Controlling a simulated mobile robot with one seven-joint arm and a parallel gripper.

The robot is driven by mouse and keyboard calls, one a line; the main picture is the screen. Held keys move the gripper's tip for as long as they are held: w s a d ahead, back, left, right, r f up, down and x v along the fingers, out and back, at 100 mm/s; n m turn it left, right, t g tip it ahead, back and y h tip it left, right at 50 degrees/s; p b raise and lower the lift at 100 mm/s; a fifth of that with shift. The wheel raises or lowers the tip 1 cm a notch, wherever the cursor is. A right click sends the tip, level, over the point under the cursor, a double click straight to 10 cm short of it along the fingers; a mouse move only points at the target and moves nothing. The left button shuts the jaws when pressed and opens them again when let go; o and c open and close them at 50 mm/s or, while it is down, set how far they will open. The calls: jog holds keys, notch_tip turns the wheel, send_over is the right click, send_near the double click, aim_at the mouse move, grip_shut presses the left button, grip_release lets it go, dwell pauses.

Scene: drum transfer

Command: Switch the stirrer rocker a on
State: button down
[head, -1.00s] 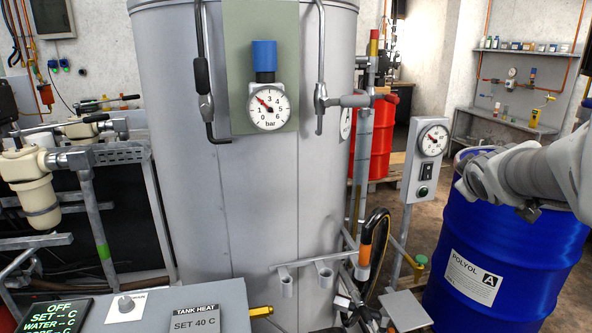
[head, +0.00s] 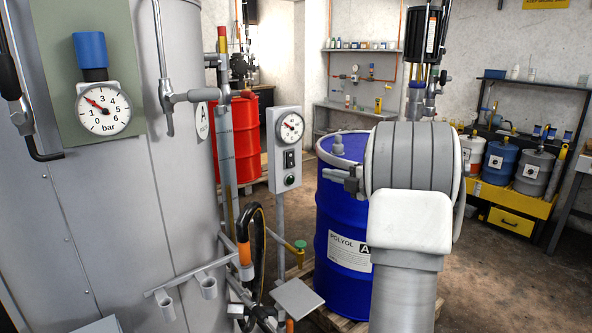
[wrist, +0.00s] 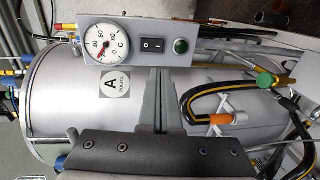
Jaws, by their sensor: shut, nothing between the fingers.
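The black rocker switch (head: 289,159) is on a grey control box on a post between the tank and the blue drum. It sits between a round dial (head: 291,127) and a green button or lamp (head: 290,180). In the wrist view the rocker (wrist: 151,45) faces me, with white marks; which side is pressed I cannot tell. My gripper (wrist: 158,73) is shut and empty, its fingertips just below the box's lower edge in that picture, apart from the rocker. In the head view my gripper (head: 331,175) is right of the box, partly hidden by my arm.
The grey tank (head: 180,200), with an A label (wrist: 117,84), stands left of the box. A blue POLYOL A drum (head: 343,215) stands behind my arm. A black hose with an orange sleeve (head: 245,250) and a green-capped valve (head: 300,245) are below the box.

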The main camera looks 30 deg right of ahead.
aim_at(292, 166)
dwell(0.3)
jog(key=w, duration=0.4)
jog(key=w+a+f, duration=0.1)
jog(key=w, duration=0.4)
jog(key=w+a+f, duration=0.1)
jog(key=w, duration=0.3)
jog(key=shift+w, duration=0.35)
jog(key=shift+f, duration=0.1)
jog(key=shift+w+f+b, duration=0.2)
jog(key=shift+f+b, duration=0.15)
jog(key=shift+b, duration=0.6)
jog(key=shift+r+t+p, duration=0.3)
jog(key=shift+r, duration=0.05)
